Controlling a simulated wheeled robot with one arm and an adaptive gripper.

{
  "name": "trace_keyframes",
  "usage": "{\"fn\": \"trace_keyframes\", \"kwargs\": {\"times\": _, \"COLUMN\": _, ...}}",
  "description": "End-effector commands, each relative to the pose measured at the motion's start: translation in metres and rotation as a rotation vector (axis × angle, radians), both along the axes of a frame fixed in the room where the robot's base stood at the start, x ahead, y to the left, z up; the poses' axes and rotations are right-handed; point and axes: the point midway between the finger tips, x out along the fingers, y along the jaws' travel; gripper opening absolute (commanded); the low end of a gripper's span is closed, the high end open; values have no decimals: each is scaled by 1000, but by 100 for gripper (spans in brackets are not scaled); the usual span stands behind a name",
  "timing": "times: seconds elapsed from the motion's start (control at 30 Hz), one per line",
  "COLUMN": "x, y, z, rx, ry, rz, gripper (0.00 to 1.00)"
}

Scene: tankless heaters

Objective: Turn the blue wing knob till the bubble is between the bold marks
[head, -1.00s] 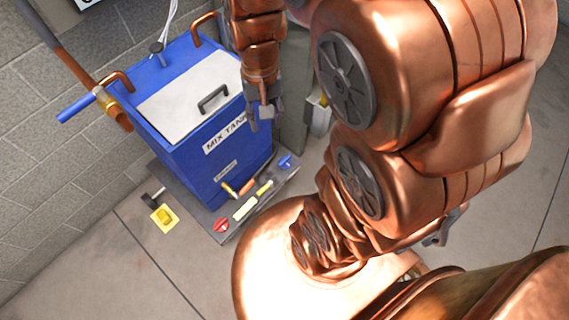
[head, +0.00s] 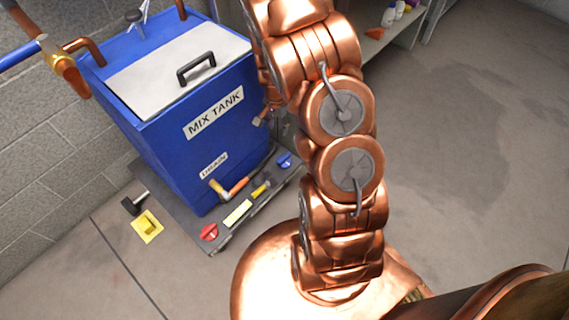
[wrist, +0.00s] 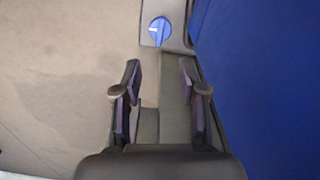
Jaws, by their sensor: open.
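The blue wing knob (head: 285,160) sits at the far right corner of the grey base under the mix tank. In the wrist view the knob (wrist: 160,31) is ahead of my fingertips, near the top, on a light grey plate. My gripper (wrist: 159,75) is open and empty, its two fingers spread below the knob in the picture and apart from it. In the head view the gripper is largely hidden behind my arm. A pale yellow strip (head: 238,213) on the base's front edge may be the level vial; its bubble and marks are too small to read.
The blue mix tank (head: 200,130) stands on the base, its wall (wrist: 260,90) close on the right in the wrist view. A drain valve with an orange handle (head: 238,186), a red knob (head: 209,232) and a yellow floor piece (head: 147,226) are nearby. Right-hand floor is clear.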

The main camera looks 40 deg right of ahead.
Motion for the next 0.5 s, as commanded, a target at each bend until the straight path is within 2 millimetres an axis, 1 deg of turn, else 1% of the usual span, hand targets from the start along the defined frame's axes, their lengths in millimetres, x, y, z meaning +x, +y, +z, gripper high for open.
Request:
{"fn": "trace_keyframes", "kwargs": {"times": 0.03, "x": 1, "y": -6, "z": -32, "rx": 0, "ry": 3, "rz": -28, "gripper": 42}}
{"fn": "trace_keyframes", "kwargs": {"times": 0.2, "x": 6, "y": -21, "z": -94, "rx": -3, "ry": -3, "rz": -115, "gripper": 42}}
{"fn": "trace_keyframes", "kwargs": {"times": 0.3, "x": 9, "y": -28, "z": -121, "rx": -7, "ry": -12, "rz": -155, "gripper": 42}}
{"fn": "trace_keyframes", "kwargs": {"times": 0.4, "x": 10, "y": -32, "z": -141, "rx": -7, "ry": -13, "rz": -184, "gripper": 42}}
{"fn": "trace_keyframes", "kwargs": {"times": 0.5, "x": 11, "y": -34, "z": -151, "rx": -8, "ry": -17, "rz": -200, "gripper": 42}}
